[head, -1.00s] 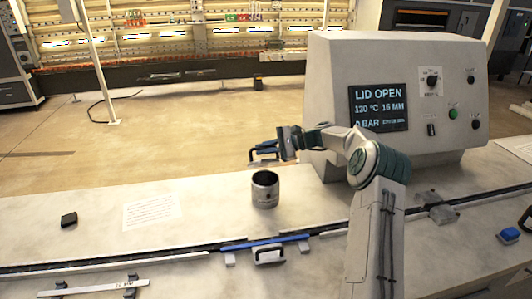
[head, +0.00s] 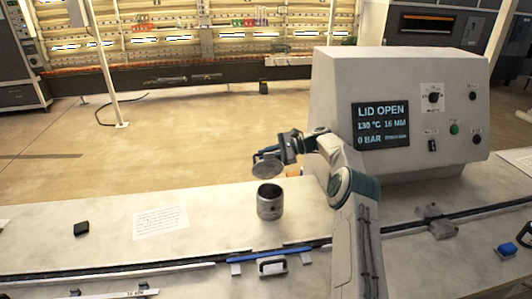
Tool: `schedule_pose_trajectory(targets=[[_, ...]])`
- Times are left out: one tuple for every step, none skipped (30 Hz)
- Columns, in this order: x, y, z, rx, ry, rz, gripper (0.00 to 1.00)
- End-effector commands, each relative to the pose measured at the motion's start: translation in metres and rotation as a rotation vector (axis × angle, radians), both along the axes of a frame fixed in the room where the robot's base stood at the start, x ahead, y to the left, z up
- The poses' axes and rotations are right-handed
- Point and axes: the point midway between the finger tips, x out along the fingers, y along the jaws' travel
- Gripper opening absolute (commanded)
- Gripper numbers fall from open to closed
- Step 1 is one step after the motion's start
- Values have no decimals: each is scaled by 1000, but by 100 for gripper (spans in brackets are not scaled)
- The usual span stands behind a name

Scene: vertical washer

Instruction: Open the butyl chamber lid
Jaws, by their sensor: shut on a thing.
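The butyl chamber (head: 270,203) is a grey metal cylinder standing upright on the bench, and its top is uncovered. The lid (head: 267,166) is a grey round disc held in the air above and slightly behind the chamber, apart from it. It is tilted so that a flat face shows. My gripper (head: 275,150) is shut on the lid, at its upper side. The fingertips are small and partly hidden, so the exact grip cannot be made out.
The machine housing (head: 400,115) stands right of my arm; its screen (head: 381,125) reads "LID OPEN", 130 °C, 16 MM, 0 BAR. A paper sheet (head: 161,222) and black block (head: 81,229) lie left.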

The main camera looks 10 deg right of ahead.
Motion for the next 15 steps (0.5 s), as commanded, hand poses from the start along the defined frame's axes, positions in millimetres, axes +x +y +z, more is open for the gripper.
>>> schedule_pose_trajectory(targets=[[0, -1, -4, -2, 6, 0, 0], [0, -1, -4, -2, 8, -1, 0], [0, -1, -4, -2, 9, -1, 0], [0, -1, -4, -2, 10, 0, 0], [0, -1, -5, -2, 10, 0, 0], [0, -1, -5, -3, 11, 0, 0], [0, -1, -5, -3, 12, 0, 0], [0, -1, -5, -3, 12, 0, 0], [0, -1, -5, -3, 12, 0, 0], [0, -1, -5, -3, 12, 0, 0], [0, -1, -6, -3, 12, 0, 0], [0, -1, -6, -4, 12, 0, 0], [0, -1, -6, -4, 12, 0, 0], [0, -1, -6, -3, 13, 0, 13], [0, -1, -6, -3, 13, 0, 25]])
